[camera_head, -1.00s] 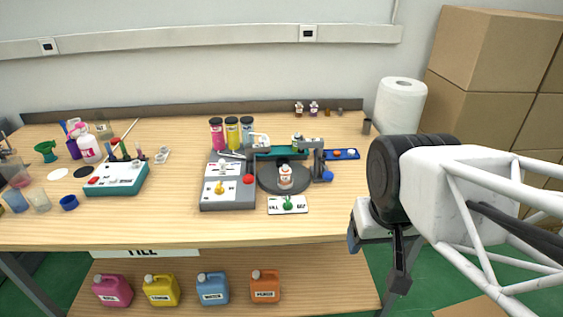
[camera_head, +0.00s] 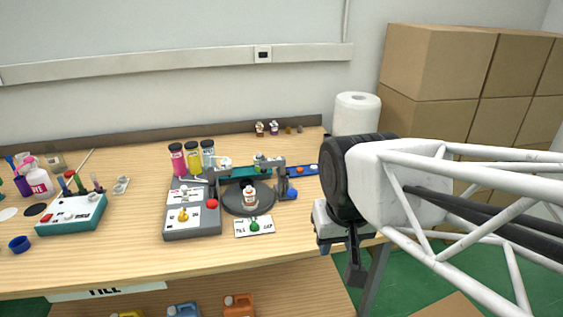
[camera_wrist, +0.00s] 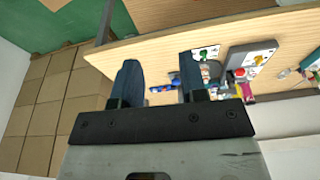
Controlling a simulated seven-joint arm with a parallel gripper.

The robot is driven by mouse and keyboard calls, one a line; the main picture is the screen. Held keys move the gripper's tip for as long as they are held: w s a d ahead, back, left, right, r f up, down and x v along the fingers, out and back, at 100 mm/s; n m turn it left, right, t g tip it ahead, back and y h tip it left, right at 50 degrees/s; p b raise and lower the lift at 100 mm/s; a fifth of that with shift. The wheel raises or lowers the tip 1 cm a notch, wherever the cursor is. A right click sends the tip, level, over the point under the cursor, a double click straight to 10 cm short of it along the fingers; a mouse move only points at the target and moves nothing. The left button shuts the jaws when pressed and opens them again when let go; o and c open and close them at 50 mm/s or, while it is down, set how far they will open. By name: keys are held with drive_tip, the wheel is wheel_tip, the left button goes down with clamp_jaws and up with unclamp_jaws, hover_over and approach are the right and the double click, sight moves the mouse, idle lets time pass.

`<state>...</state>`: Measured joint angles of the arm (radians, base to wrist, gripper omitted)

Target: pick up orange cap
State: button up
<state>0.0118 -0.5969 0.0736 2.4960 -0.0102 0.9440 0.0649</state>
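The orange cap (camera_head: 300,171) is a small orange dot on a blue strip (camera_head: 292,172) at the right end of the dispensing station. A pale cap (camera_head: 314,168) sits to its right on the same strip. My gripper (camera_head: 355,268) hangs off the bench's right front side, nearer the camera and well apart from the cap. In the wrist view, its two dark fingers (camera_wrist: 160,78) are spread with nothing held between them. The blue strip (camera_wrist: 162,88) shows beyond the fingertips there; the cap on it is too small to make out well.
A white bottle (camera_head: 249,197) stands on a dark round turntable (camera_head: 248,208). A grey control box (camera_head: 190,227) and three coloured cylinders are to its left. A paper roll (camera_head: 357,113) stands behind my arm. Bare bench lies right of the white card (camera_head: 254,227).

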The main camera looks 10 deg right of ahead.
drive_tip(key=w+d+r+m, duration=0.1)
drive_tip(key=w+r+m, duration=0.1)
drive_tip(key=w, duration=0.7)
drive_tip(key=w+d+r+m, duration=0.1)
drive_tip(key=w+r+m, duration=0.15)
drive_tip(key=w, duration=0.65)
drive_tip(key=m+g, duration=0.3)
drive_tip(key=m, duration=1.1)
hover_over(299, 169)
drive_tip(key=shift+n, duration=0.25)
wheel_tip(299, 169, down, 24)
drive_tip(key=shift+s+a+r, duration=0.1)
drive_tip(key=shift+s, duration=0.05)
drive_tip(key=shift+w+f, duration=0.25)
drive_tip(key=shift+f, duration=0.1)
drive_tip(key=shift+f, duration=1.3)
